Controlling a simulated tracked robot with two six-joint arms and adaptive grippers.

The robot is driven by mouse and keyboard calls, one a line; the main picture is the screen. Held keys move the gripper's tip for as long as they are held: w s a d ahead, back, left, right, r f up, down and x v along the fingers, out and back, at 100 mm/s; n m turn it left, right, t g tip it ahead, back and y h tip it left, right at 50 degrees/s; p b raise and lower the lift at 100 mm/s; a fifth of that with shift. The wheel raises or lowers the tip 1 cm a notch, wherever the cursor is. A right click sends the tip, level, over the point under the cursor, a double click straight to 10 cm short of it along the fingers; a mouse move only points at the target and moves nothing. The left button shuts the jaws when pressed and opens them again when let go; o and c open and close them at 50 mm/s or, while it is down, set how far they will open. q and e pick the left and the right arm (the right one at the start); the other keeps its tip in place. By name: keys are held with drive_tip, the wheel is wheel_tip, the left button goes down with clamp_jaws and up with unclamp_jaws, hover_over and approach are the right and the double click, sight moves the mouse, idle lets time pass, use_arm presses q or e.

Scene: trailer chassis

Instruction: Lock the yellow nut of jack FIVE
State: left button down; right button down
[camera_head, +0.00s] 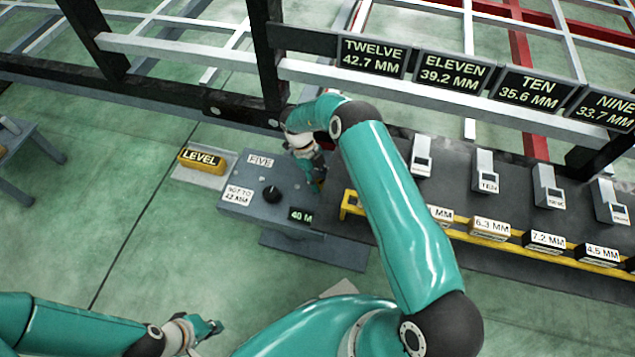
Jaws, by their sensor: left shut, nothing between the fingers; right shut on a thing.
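Jack FIVE is a grey unit (243,207) left of centre, with a FIVE label, a "NOT TO 42 MM" label, a black knob (271,194) and a small display (300,215) reading "40 M", its right part covered. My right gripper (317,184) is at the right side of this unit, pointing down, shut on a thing. The fingers and my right arm hide that thing, and I cannot make out the yellow nut. My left gripper (212,326) is shut and empty, low over the green floor, well below jack FIVE in the picture.
A yellow LEVEL block (202,158) lies left of jack FIVE. A yellow rail (470,232) with labelled blocks runs to the right, with several grey jacks behind it. Dark chassis beams (266,60) with hanging signs cross the back.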

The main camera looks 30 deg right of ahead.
sight(320, 182)
drive_tip(key=shift+s+m, duration=0.25)
drive_tip(key=shift+m, duration=0.35)
drive_tip(key=shift+d, duration=0.1)
drive_tip(key=c, duration=0.8)
unclamp_jaws()
drive_tip(key=shift+w, duration=0.1)
drive_tip(key=shift+w+r, duration=0.1)
drive_tip(key=shift+r, duration=0.35)
wheel_tip(320, 182, up, 9)
